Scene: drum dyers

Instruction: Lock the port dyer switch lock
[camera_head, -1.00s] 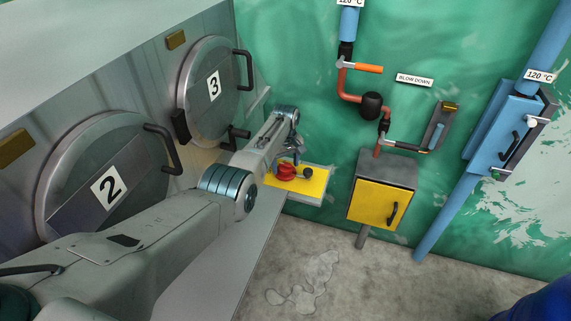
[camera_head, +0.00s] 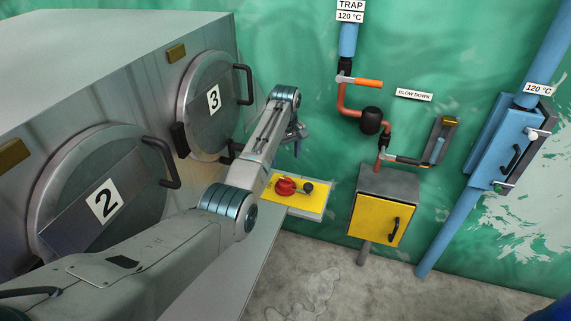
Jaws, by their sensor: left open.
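A red rotary switch (camera_head: 285,187) sits on a yellow panel (camera_head: 315,202) on a pale box by the green wall. A small dark round part (camera_head: 307,188) is beside the red knob, on its right; whether it is the lock is too small to tell. My left arm reaches in from the lower left. My left gripper (camera_head: 297,146) is above and slightly behind the switch, apart from it, and empty as far as I can see. It is small and partly hidden by my wrist. My right gripper is out of view.
A yellow cabinet (camera_head: 378,212) and red pipes (camera_head: 342,95) are to the right. A blue pipe (camera_head: 447,224) runs farther right. The floor in front is clear.

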